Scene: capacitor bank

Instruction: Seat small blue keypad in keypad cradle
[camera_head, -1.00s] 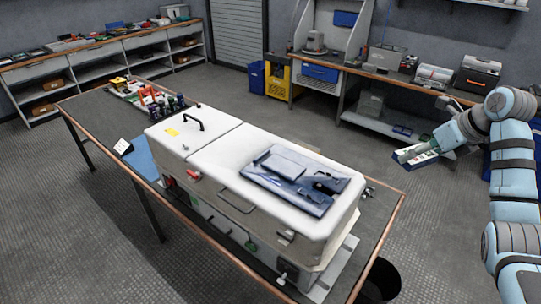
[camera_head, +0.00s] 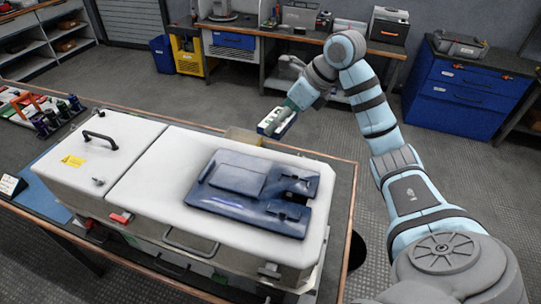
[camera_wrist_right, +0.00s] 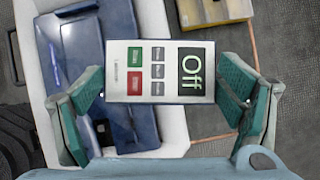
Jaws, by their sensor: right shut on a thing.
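The small blue keypad (camera_head: 276,122) is held by my right gripper (camera_head: 289,105) beyond the far right edge of the white cabinet. In the right wrist view the keypad (camera_wrist_right: 165,72) shows a pale face with green, red and grey buttons and a screen reading "Off". The teal fingers of the right gripper (camera_wrist_right: 160,86) hold it at its two ends. A dark blue moulded fixture, apparently the keypad cradle (camera_head: 225,203), lies on the cabinet top. It shows partly behind the keypad in the right wrist view (camera_wrist_right: 83,60). The keypad is apart from it. My left gripper is not in view.
The white cabinet (camera_head: 155,165) lies on a copper-edged table (camera_head: 340,195) and has a black handle (camera_head: 100,138) on its left lid. Coloured parts (camera_head: 45,115) stand at the table's left. A workbench and blue drawers (camera_head: 465,95) stand behind. Floor between is clear.

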